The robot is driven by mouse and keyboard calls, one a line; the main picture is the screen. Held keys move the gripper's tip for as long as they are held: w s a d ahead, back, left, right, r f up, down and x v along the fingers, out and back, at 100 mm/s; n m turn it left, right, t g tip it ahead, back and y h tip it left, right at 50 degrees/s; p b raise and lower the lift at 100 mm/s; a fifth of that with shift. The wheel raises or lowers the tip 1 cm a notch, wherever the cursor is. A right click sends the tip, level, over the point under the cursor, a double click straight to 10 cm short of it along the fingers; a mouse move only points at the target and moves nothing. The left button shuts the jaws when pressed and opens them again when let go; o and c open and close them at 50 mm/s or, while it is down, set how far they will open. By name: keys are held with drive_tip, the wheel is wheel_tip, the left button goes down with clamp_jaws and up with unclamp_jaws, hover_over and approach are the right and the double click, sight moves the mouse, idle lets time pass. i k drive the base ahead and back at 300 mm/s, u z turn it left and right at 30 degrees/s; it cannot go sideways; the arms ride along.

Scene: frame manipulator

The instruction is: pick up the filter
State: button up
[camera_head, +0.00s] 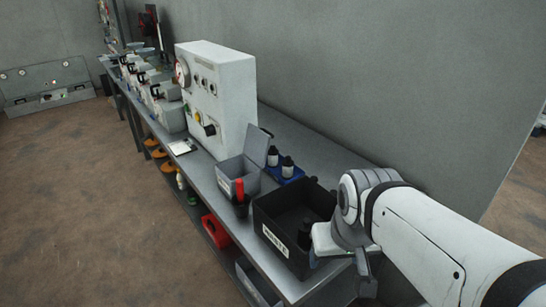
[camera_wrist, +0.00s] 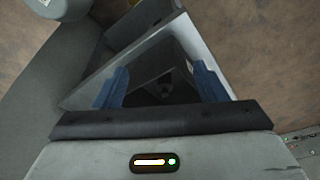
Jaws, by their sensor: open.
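I cannot clearly make out the filter in either view. In the head view, a small dark upright object (camera_head: 305,231) stands in the right part of the open black bin (camera_head: 272,240), but I cannot tell what it is. My gripper (camera_head: 312,250) is over the bin's right side, partly hidden by its own white body. In the wrist view, my gripper (camera_wrist: 161,86) is open, its two blue fingers spread apart. A dark, shaded shape (camera_wrist: 166,84) lies between them, too dim to name. I see nothing held.
The bin stands on a long grey bench (camera_head: 220,205) along a wall. Left of it are a grey open box (camera_head: 238,176), a red-handled tool in a dark cup (camera_head: 240,196) and a blue rack with bottles (camera_head: 283,171). A large white machine (camera_head: 218,95) stands farther back.

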sight(272, 152)
drive_tip(key=u, duration=1.9)
drive_tip(key=i, duration=3.05)
drive_tip(key=z, duration=3.6)
